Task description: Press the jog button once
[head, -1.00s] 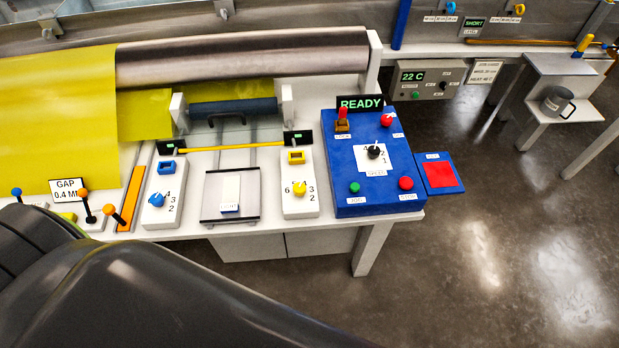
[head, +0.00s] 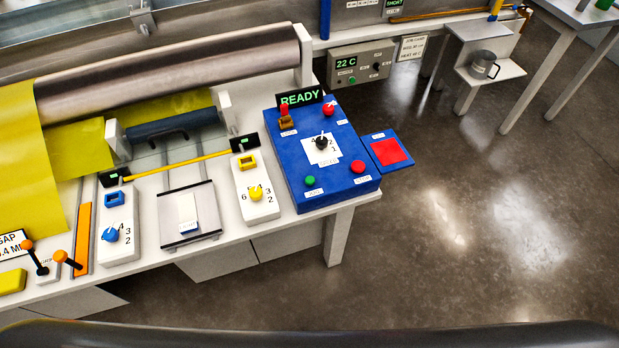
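The blue control box (head: 284,168) sits at the right end of the white bench. On its front left is a small green button (head: 310,181) with a white label below it; the label read JOG a second ago. A red button (head: 358,167) is at its front right, and another red button (head: 328,109) is at the back. A black knob (head: 321,143) sits on a white plate in the middle. A READY display (head: 300,97) is lit green at the back edge. Neither of my grippers is in the head view.
A red pad on a blue plate (head: 392,151) juts out right of the box. Left of it are a white block with a yellow knob (head: 256,195) and one with a blue knob (head: 110,235). A dark part of me spans the bottom edge. Open floor lies right.

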